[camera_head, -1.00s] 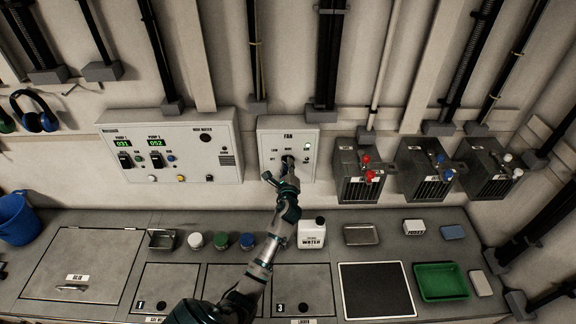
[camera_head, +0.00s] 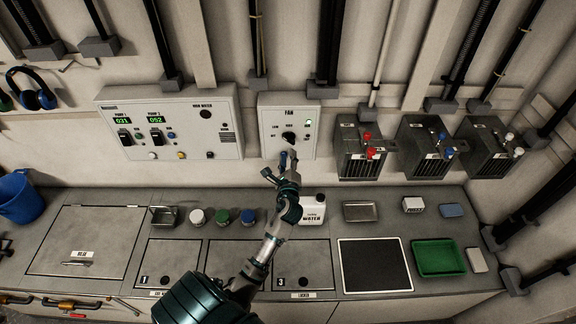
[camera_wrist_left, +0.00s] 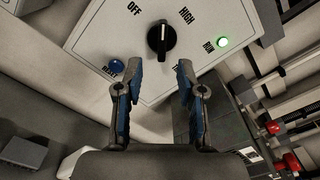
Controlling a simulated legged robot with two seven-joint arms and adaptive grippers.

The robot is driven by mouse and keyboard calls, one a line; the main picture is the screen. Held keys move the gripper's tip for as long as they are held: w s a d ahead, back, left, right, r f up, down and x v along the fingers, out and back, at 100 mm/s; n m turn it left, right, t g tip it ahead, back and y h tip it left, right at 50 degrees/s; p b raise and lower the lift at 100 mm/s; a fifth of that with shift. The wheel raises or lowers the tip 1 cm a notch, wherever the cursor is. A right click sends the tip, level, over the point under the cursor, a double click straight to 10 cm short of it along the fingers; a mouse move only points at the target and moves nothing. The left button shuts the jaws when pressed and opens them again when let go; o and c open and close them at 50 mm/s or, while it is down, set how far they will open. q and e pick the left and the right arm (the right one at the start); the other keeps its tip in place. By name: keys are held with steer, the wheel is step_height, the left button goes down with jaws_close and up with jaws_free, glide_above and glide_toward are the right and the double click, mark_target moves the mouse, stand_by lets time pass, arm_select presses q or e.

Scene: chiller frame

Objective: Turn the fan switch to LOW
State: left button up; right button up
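The fan switch is a black knob (camera_head: 289,137) on the white fan box (camera_head: 265,112) on the wall. In the left wrist view the knob (camera_wrist_left: 159,38) stands clear beyond my fingertips. Its white mark points up in that view, between the OFF and HIGH labels; the LOW label is not visible there. My left gripper (camera_head: 287,158) is just below and in front of the knob, not touching it. Its two blue-padded fingers (camera_wrist_left: 159,75) are apart with nothing between them. My right gripper is not in view.
A green RUN lamp (camera_wrist_left: 222,42) is lit and a blue RESET button (camera_wrist_left: 116,66) is on the fan box. A pump panel (camera_head: 190,148) is to the left.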

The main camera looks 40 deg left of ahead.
arm_select(q)
steer(key=shift+v, duration=1.9)
